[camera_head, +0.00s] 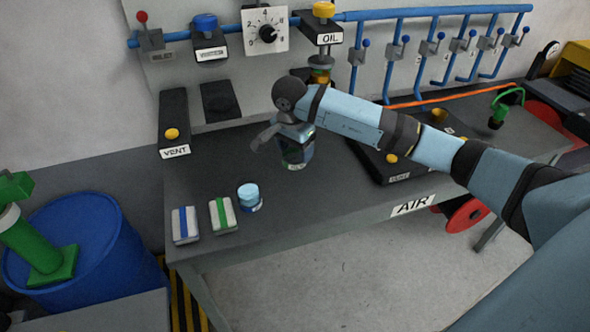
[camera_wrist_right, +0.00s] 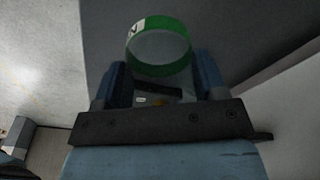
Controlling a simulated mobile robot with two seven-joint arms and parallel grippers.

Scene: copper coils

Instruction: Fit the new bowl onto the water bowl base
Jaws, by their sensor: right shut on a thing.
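My right gripper (camera_head: 287,132) is over the dark bench, shut on a clear bowl (camera_head: 297,154) that hangs below it. In the right wrist view the bowl shows as a round green band (camera_wrist_right: 160,48) with a white label, between the two fingers (camera_wrist_right: 160,78). A black block with a blue knob (camera_head: 205,22) is on the wall panel, with no bowl seen under it; it may be the water bowl base, but its label is too small to read. My left gripper is not in view.
Two wrapped pads, blue-striped (camera_head: 185,226) and green-striped (camera_head: 223,215), lie at the bench's front left. The VENT block (camera_head: 172,110) stands at the back left. The OIL unit (camera_head: 323,30) has a bowl with amber below it. The bench (camera_head: 215,165) left of my gripper is clear.

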